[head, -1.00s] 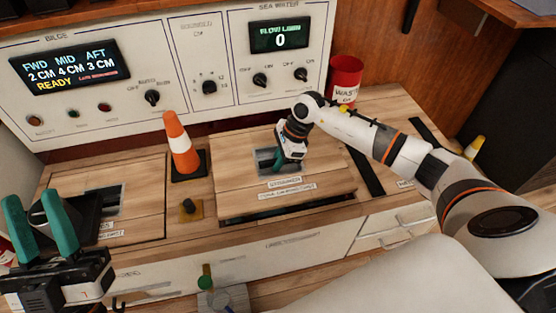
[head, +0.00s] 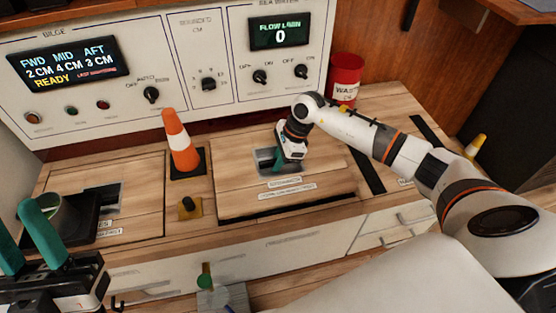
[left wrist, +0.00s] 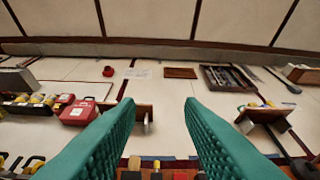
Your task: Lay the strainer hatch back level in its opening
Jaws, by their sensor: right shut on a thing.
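The strainer hatch (head: 240,185) is a wooden panel with white labels on its front part, in the middle of the bench in the head view. It lies nearly level.
An orange cone (head: 179,142) and a small black knob on a brass plate (head: 188,207) stand left of the hatch. A red waste bin (head: 346,78) stands behind right. A second hatch (head: 140,180) with a dark object lies left. The control panel (head: 210,50) rises behind.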

